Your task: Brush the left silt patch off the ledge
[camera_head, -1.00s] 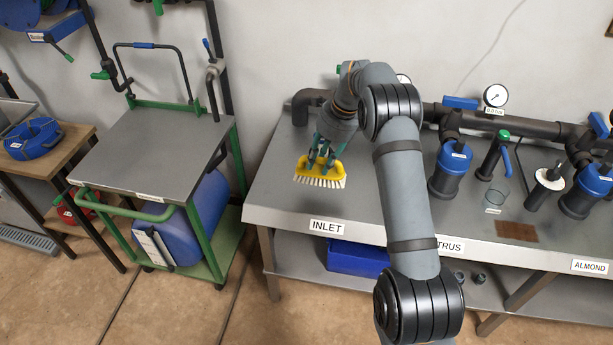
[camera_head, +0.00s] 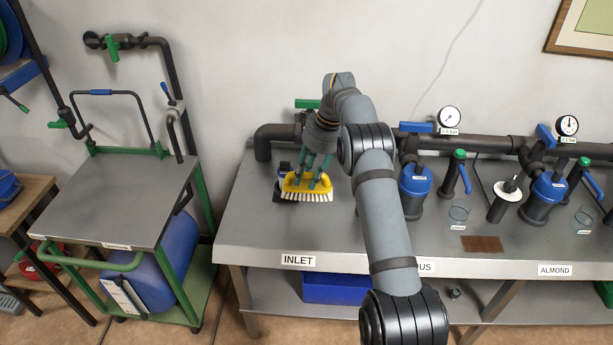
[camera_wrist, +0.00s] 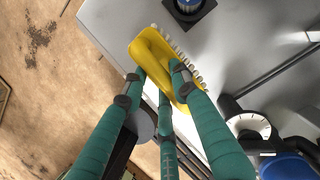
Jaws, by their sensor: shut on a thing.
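My gripper (camera_head: 316,170) is shut on a yellow brush (camera_head: 306,187) with white bristles. It holds the brush over the left part of the grey ledge (camera_head: 262,225), behind the INLET label; I cannot tell whether the bristles touch the ledge. The wrist view also shows the yellow brush body (camera_wrist: 152,55) between my green fingers (camera_wrist: 160,90). One brown silt patch (camera_head: 482,243) lies flat near the ledge's front edge, well to the right of the brush. No other silt patch is visible; my arm covers part of the ledge.
A small blue and black part (camera_head: 284,180) stands just left of the brush. Blue-topped filters (camera_head: 414,185), a clear cup (camera_head: 459,214) and a dark pipe (camera_head: 480,145) stand behind the patch. A green-framed cart (camera_head: 120,200) is at left.

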